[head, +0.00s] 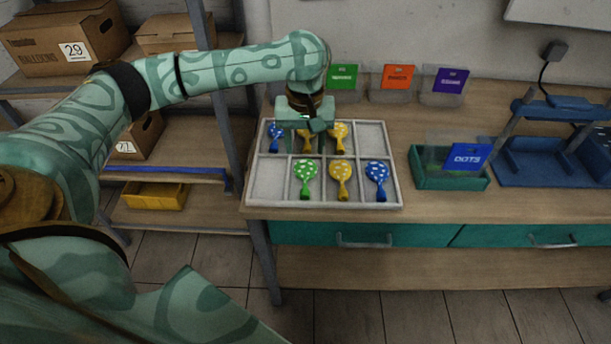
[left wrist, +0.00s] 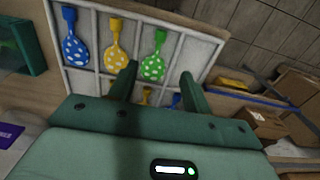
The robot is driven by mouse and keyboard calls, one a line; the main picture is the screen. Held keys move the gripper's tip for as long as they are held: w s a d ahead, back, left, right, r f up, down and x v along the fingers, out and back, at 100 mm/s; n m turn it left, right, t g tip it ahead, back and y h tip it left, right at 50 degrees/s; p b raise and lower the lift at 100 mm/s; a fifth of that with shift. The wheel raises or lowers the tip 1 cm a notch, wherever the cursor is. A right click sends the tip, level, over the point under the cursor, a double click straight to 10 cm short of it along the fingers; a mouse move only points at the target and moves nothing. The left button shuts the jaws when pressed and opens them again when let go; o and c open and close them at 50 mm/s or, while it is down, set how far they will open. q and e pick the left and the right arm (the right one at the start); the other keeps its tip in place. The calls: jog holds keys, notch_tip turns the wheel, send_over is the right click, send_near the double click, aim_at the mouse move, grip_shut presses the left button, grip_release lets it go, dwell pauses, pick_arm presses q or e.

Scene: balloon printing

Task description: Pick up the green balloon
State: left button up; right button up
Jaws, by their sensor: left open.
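The green balloon (head: 305,178) with white dots lies in a front-row compartment of the divided tray (head: 268,180), left of a yellow one. It also shows in the left wrist view (left wrist: 153,68), beyond my fingertips and between their lines. My left gripper (head: 304,140) is above the tray's back row, pointing down, behind the green balloon in the head view. Its two fingers (left wrist: 158,70) are apart with nothing held between them. It partly hides the back-row balloons. My right gripper is in neither view.
Yellow (head: 341,172) and blue (head: 377,172) dotted balloons lie right of the green one. Blue (head: 276,132) and yellow (head: 341,131) balloons are in the back row. A teal bin with a DOTS card (head: 470,157) and a blue press (head: 545,165) stand right. Carded holders (head: 396,80) stand behind.

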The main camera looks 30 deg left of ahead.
pick_arm(q)
jog(key=b, duration=0.5)
send_over(305, 188)
notch_tip(305, 188, down, 10)
jog(key=shift+d+f, duration=0.1)
notch_tip(305, 188, down, 5)
jog(key=b, duration=0.3)
jog(key=shift+f+b, duration=0.1)
jog(key=shift+b, duration=0.2)
jog(key=shift+r, duration=0.2)
jog(key=shift+c, duration=0.6)
jog(key=c, duration=0.7)
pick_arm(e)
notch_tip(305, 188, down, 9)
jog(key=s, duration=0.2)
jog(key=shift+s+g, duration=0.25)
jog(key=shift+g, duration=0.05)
